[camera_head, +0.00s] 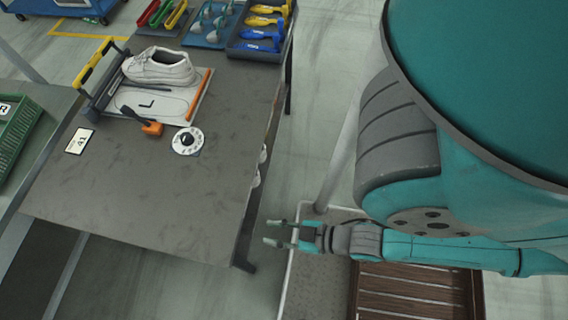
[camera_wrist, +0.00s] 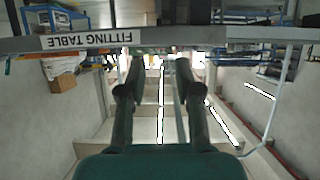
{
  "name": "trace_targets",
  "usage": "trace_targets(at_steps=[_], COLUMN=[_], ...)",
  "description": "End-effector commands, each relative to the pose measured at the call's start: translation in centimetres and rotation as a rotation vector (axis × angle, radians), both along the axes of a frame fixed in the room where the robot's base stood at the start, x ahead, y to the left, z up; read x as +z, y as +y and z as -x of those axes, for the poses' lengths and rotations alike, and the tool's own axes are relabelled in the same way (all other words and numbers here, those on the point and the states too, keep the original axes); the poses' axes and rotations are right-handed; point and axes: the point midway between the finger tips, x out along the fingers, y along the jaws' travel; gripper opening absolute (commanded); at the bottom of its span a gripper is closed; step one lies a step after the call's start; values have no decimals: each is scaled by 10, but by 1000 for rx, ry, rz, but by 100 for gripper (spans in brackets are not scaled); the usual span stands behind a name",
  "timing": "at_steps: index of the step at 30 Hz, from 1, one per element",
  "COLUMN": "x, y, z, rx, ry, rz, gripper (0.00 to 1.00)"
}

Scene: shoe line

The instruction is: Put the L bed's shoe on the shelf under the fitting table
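The white shoe (camera_head: 160,65) rests on the L bed (camera_head: 172,104), a pale plate marked L on the fitting table (camera_head: 150,190). My gripper (camera_head: 268,233) is open and empty, right of the table's near right corner and well away from the shoe. In the wrist view its two fingers (camera_wrist: 158,68) are spread with nothing between them. The table's edge (camera_wrist: 220,37), with an upside-down FITTING TABLE label, crosses the top of that view. The shelf under the table cannot be made out; small pale things (camera_head: 262,155) peek out below the table's right edge.
An orange-headed tool (camera_head: 151,128), a white dial (camera_head: 187,141) and a 41 card (camera_head: 79,141) lie near the bed. Tool trays (camera_head: 252,45) fill the table's far end. A green crate (camera_head: 18,140) stands left. The floor (camera_head: 325,100) right of the table looks clear.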

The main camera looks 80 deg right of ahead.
Motion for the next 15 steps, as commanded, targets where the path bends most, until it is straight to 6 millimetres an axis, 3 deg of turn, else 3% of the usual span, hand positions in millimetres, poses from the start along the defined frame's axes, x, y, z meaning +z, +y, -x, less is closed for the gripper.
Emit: trace_targets(at_steps=[1,3,6,9,15], x=[24,53,83,100,106], y=[0,1,1,1,1], z=[8,14,18,20,21], rx=[2,3,4,4,5], ry=[-26,-65,-106,-130,-139], rz=[-2,-5,-9,-11,-13], gripper=[34,34,34,34,34])
